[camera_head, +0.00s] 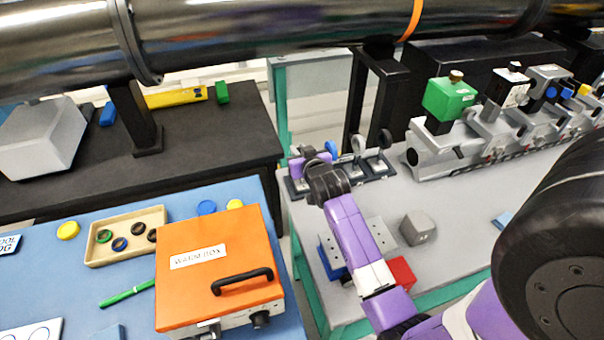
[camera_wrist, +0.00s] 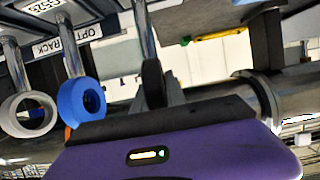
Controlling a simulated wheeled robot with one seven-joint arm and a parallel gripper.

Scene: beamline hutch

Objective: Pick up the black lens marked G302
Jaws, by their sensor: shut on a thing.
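A black lens (camera_wrist: 153,84) on a metal post stands at my gripper (camera_wrist: 168,97) in the wrist view, and the jaws are shut on it. Its marking cannot be read here. A blue ring lens (camera_wrist: 64,101) and a white ring lens (camera_wrist: 12,116) stand on posts to its left, apart from the jaws. In the head view my gripper (camera_head: 308,160) is at the left end of the lens rack (camera_head: 375,172), and it hides the black lens. The blue lens (camera_head: 331,149) shows just to its right.
A grey cube (camera_head: 417,228) and a red block (camera_head: 402,271) lie on the grey table near my arm. The optics rail with the green block (camera_head: 449,98) stands to the right. The orange warm box (camera_head: 215,290) is at the left. A large pipe (camera_head: 250,30) crosses above.

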